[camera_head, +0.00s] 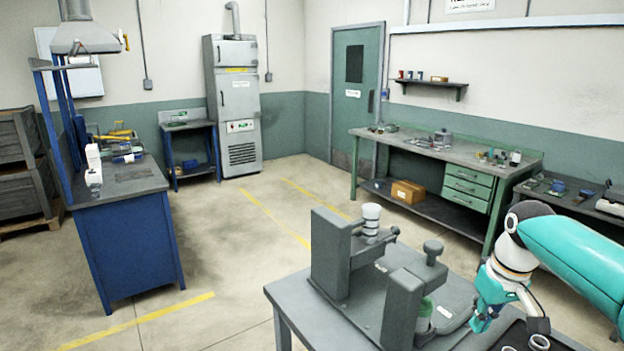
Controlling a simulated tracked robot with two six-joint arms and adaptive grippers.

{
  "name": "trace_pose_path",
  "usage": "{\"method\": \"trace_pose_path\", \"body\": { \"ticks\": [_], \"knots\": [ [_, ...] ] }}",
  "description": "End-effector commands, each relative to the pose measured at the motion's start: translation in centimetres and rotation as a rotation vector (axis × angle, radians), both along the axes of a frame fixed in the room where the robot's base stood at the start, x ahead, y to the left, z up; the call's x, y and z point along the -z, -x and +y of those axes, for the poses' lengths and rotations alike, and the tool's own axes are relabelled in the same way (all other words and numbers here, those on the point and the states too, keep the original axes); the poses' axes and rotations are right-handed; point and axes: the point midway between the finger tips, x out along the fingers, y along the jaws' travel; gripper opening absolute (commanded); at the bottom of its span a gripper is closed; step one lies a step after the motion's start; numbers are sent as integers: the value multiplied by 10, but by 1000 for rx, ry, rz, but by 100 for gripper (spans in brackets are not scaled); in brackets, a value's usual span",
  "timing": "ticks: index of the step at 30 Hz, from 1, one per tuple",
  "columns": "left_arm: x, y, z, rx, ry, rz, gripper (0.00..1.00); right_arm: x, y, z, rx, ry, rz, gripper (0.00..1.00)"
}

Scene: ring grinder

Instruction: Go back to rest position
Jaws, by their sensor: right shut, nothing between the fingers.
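My right gripper (483,318) hangs at the lower right over the grey table (290,290), at the end of my teal and white arm. It points down and is shut, with nothing seen in it. It is just right of the grey ring grinder (338,250), apart from its near upright as seen here. A white stacked ring piece (371,218) sits on top of the grinder's far side. A green and white cylinder (424,316) shows behind the near upright. My left gripper is not in view.
Grey rings (539,333) lie in a dark tray close to the right of my gripper. A green workbench (450,158) with a cardboard box (408,191) below stands behind. A blue bench (125,240) is at the left. Open floor lies between.

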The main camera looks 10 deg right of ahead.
Motion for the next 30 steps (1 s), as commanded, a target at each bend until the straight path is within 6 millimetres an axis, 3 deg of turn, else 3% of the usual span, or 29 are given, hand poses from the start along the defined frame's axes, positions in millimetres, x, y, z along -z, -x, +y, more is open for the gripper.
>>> {"method": "trace_pose_path", "body": {
  "ticks": [5,8,11,14,18,21,24,27,30],
  "knots": [
    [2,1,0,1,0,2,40,65,-16,30,-31,-41,10,0],
    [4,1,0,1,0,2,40,115,-20,55,-45,-77,16,0],
    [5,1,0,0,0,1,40,179,-15,89,-53,-128,28,0],
    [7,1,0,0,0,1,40,244,4,127,-44,-183,40,0],
    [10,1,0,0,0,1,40,324,54,179,-3,-256,67,0],
    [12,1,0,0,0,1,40,367,103,209,44,-294,91,0],
    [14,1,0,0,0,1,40,393,151,230,91,-313,112,0],
    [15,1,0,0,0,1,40,405,186,241,127,-319,124,0],
    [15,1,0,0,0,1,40,410,207,245,151,-319,130,0]
  ]
}}
